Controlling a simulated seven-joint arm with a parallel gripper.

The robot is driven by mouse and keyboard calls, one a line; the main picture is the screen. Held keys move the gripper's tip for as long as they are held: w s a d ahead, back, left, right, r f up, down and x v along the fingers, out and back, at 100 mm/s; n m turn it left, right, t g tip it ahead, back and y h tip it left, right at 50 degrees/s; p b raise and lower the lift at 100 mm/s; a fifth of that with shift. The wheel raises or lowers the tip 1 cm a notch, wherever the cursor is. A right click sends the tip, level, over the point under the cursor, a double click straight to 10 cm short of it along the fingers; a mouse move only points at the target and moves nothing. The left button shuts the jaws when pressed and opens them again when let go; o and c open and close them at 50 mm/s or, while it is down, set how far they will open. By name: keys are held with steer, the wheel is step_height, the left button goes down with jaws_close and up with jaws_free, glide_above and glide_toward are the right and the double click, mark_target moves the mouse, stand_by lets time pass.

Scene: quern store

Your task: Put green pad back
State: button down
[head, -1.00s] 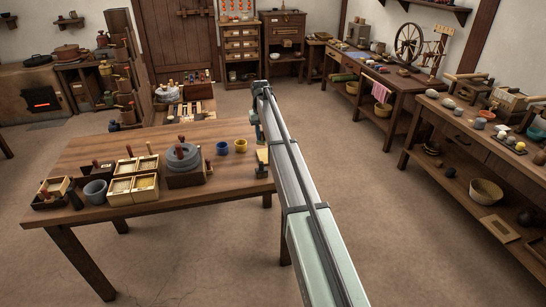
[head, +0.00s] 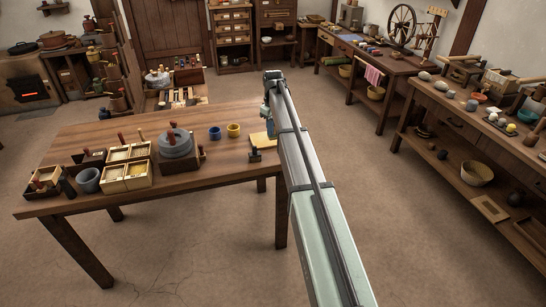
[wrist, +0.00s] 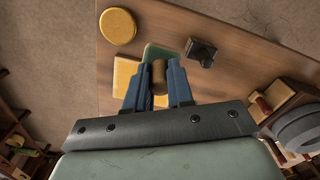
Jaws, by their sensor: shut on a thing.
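My gripper (wrist: 158,88) has blue fingers shut on a short brown cylinder (wrist: 159,74), over the right end of the table. The green pad (wrist: 163,51) shows just behind the fingers in the wrist view. The brown cylinder seems to be its handle, though the join is hidden. A yellow board (wrist: 124,76) lies beside and partly under this spot; it also shows in the head view (head: 262,140). Whether the pad touches the board or the table I cannot tell.
A dark block (wrist: 201,52) stands close to the pad. A round yellow thing (wrist: 117,26) lies near the table edge. The front of the table (head: 200,180) is clear.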

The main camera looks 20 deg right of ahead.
steer(key=shift+f, duration=5)
steer(key=shift+f, duration=0.1)
steer(key=c, duration=1)
jaws_free()
step_height(320, 180, up, 12)
steer(key=shift+r, duration=0.1)
